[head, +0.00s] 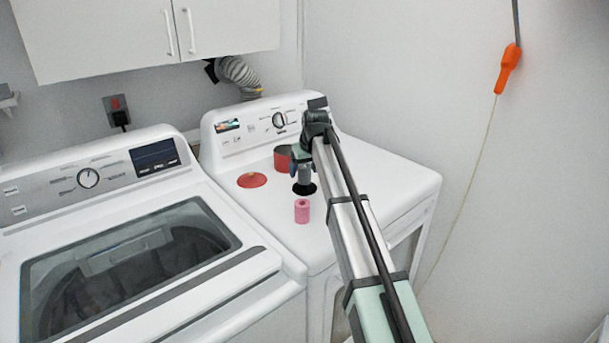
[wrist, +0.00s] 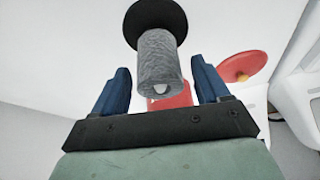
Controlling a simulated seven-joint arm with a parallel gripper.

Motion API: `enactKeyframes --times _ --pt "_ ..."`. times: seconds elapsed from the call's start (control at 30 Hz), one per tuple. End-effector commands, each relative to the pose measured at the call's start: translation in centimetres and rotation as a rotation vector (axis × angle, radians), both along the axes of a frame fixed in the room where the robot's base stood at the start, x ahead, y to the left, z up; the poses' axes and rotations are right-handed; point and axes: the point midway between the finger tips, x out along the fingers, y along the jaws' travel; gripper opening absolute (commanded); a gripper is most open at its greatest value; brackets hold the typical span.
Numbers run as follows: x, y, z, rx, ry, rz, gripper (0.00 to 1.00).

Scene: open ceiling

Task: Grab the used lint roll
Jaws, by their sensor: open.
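The used lint roll is most likely the grey, fuzzy cylinder (wrist: 157,52), which stands on a black disc (wrist: 150,12) in the wrist view. In the head view, the grey roll (head: 304,177) is on the dryer's top, partly hidden by my gripper (head: 301,160). My gripper (wrist: 158,72) is open. Its blue fingers show on either side of the grey roll's near end in the wrist view, with gaps on both sides. A pink roll (head: 302,211) stands apart, nearer the dryer's front.
A red tin (head: 283,160) stands just behind the grey roll, and a flat red lid (head: 252,180) lies to its left. The white dryer (head: 390,185) has free top surface at right. A washer (head: 262,288) stands at left; a wall rises at right.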

Motion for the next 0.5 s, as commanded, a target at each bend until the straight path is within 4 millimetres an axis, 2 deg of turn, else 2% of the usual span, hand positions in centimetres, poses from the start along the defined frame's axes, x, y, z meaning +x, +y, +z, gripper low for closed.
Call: enactKeyframes --times 0.13,0.37,0.5 --pt "0.5 0.3 -1.5 0.000 0.001 0.000 0.75" --pt "0.6 0.3 -1.7 0.000 0.000 0.000 0.75" --pt "0.6 0.3 -1.7 0.000 0.000 0.000 0.63"
